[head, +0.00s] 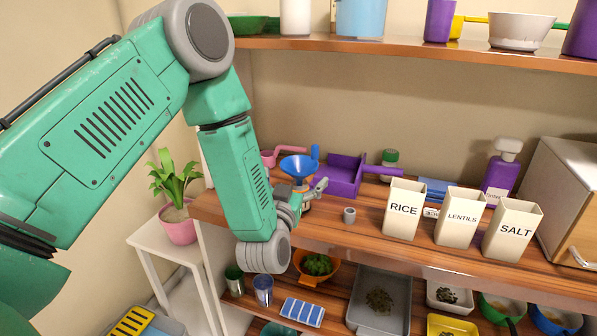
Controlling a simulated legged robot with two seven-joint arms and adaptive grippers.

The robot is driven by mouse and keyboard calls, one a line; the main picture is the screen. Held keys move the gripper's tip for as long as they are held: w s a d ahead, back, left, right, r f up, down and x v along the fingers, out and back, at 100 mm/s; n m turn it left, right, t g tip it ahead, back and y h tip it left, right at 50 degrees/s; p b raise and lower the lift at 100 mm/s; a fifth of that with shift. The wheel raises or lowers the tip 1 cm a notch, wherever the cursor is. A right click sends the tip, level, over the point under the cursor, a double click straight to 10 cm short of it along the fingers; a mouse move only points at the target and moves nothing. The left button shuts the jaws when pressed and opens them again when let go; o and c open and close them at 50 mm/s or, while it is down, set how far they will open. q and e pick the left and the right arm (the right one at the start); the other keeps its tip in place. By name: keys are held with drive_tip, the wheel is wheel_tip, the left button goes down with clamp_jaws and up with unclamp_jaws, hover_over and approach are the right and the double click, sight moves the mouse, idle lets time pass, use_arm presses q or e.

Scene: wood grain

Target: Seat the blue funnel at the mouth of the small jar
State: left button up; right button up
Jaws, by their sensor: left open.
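The blue funnel (299,165) is upright, wide end up, near the left end of the wooden counter. Its lower part and what is under it are partly hidden by my left gripper (317,190). A bit of orange and pale material shows just below the funnel; I cannot tell whether this is the small jar. My left gripper is open, with its fingers beside and just below the funnel, pointing right. Whether they touch anything is too small to tell. My right gripper is not in view.
A purple tray (345,177) and a green-lidded shaker (390,160) are behind. The RICE (403,210), LENTILS (461,217) and SALT (514,231) canisters stand at the right. A shelf (400,47) hangs above.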

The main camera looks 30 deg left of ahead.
use_arm(q)
drive_tip(key=v, duration=0.9)
idle(0.3)
drive_tip(key=s+d+f+m+g+h, duration=0.1)
drive_tip(key=s+f+g+h, duration=0.2)
drive_tip(key=f, duration=0.6)
drive_tip(key=s+d+f+m+g+h, duration=0.1)
drive_tip(key=s+d+f+g, duration=0.2)
drive_tip(key=f, duration=0.5)
drive_tip(key=s+f+g, duration=0.4)
drive_tip(key=s, duration=0.3)
drive_tip(key=s+f+m+g+h+b, duration=0.1)
drive_tip(key=s+f+g, duration=0.3)
drive_tip(key=s, duration=0.3)
drive_tip(key=s+f+g+h, duration=0.1)
drive_tip(key=s+f+g, duration=0.2)
drive_tip(key=s, duration=0.4)
drive_tip(key=shift+d+f+m+g, duration=0.4)
drive_tip(key=shift+d+f, duration=0.05)
drive_tip(key=shift+f, duration=0.15)
